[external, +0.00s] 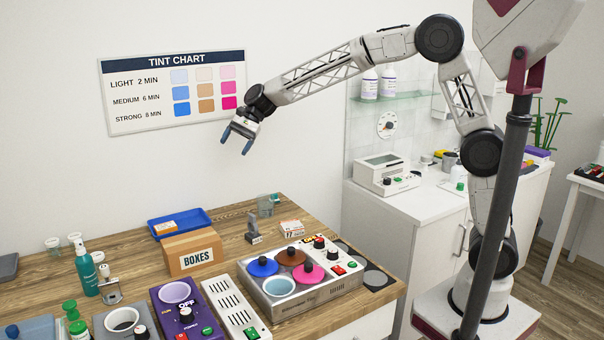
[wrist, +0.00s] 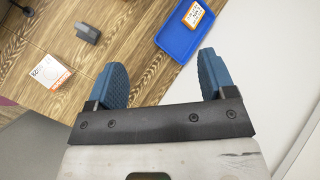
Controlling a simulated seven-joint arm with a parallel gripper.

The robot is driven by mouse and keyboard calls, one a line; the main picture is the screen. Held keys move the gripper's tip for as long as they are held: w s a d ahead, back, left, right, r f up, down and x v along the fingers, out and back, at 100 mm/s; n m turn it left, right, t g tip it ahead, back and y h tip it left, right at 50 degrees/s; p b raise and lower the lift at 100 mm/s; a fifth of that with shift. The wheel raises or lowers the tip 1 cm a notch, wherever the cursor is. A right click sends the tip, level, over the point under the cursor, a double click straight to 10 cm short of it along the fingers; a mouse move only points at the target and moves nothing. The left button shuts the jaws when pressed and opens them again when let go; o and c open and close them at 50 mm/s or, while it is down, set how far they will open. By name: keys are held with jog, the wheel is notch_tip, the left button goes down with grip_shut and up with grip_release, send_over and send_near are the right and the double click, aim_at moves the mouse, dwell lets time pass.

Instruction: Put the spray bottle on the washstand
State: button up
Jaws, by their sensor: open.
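My gripper (external: 236,143) is open and empty, high above the back of the table and well to the right of the bottle, near the wall chart. Its blue fingers are spread in the wrist view (wrist: 163,66), where the bottle does not show. A white cabinet (external: 400,215) with tiled wall and shelf stands at the right behind the table; I cannot tell for certain whether it is the washstand.
A BOXES carton (external: 192,255), blue tray (external: 196,217), purple device (external: 204,317) and control panel with coloured discs (external: 335,296) crowd the wooden table (external: 120,249). A white device (external: 387,174) and small containers occupy the cabinet top; its front left is bare. My arm spans above it.

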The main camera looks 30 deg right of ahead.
jog(key=s+d+r+n+t+h, duration=0.1)
jog(key=s+d, duration=0.3)
jog(key=d, duration=0.8)
jog(key=s+d+r+n+t+h, duration=0.15)
jog(key=s+d, duration=0.25)
jog(key=d, duration=0.8)
jog(key=s+d+r+n+t+h, duration=0.1)
jog(key=s+d, duration=0.4)
jog(key=d, duration=0.6)
jog(key=s+d+f+n+h, duration=0.1)
jog(key=s+d+f, duration=0.3)
jog(key=s+d, duration=0.7)
jog(key=s+d+f+n+t+h, duration=0.1)
jog(key=s+d+f+h, duration=0.3)
jog(key=s+d, duration=0.8)
jog(key=shift+s+d+f+n, duration=0.2)
jog(key=shift+f+n, duration=0.25)
jog(key=shift+n, duration=0.3)
jog(key=shift+o, duration=0.4)
jog(key=shift+w+r, duration=0.1)
jog(key=shift+w, duration=0.1)
